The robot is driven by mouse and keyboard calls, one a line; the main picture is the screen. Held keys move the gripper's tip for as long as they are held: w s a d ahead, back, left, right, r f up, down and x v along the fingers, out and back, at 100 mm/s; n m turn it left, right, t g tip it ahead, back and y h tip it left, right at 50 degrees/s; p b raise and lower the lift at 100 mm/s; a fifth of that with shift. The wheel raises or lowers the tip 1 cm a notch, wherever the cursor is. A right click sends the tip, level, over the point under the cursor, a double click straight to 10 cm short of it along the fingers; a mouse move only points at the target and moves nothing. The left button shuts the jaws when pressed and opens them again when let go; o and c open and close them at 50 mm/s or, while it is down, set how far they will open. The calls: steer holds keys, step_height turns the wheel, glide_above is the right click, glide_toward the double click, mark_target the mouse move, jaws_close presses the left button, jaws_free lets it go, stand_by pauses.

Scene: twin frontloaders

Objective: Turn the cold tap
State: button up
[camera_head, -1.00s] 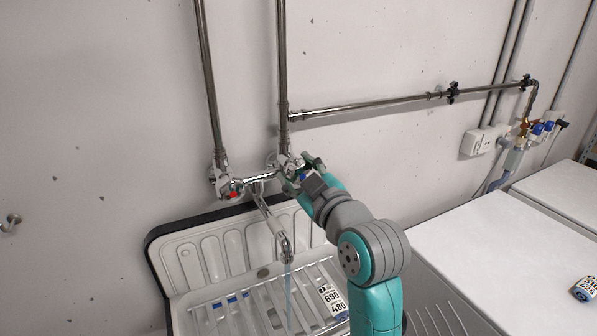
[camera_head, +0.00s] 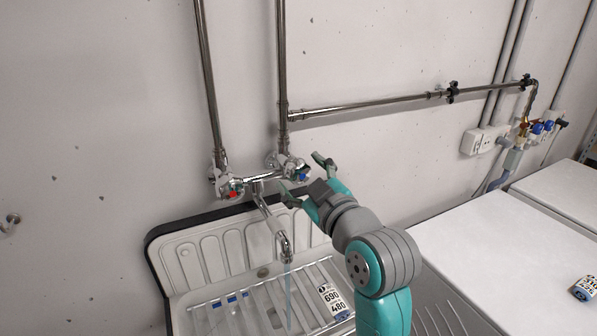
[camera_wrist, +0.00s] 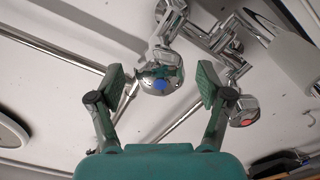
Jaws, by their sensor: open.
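The cold tap (camera_head: 297,169) is a chrome knob with a blue mark, at the right end of the wall mixer. It also shows in the wrist view (camera_wrist: 160,80), between and beyond the fingertips. The hot tap (camera_head: 232,188) has a red mark and sits at the left end. My gripper (camera_head: 305,178) is open, with one finger below and one to the right of the cold tap. I see a gap between the fingers and the knob in the wrist view. A thin stream of water (camera_head: 288,285) runs from the spout (camera_head: 285,240).
The sink (camera_head: 205,262) with a drying rack stands below the mixer. White machine tops (camera_head: 500,255) lie at the right. Pipes (camera_head: 365,103) run along the wall, with blue valves (camera_head: 542,127) at the far right.

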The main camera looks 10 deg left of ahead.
steer(key=v, duration=1)
steer(key=shift+d, duration=0.1)
stand_by(0.9)
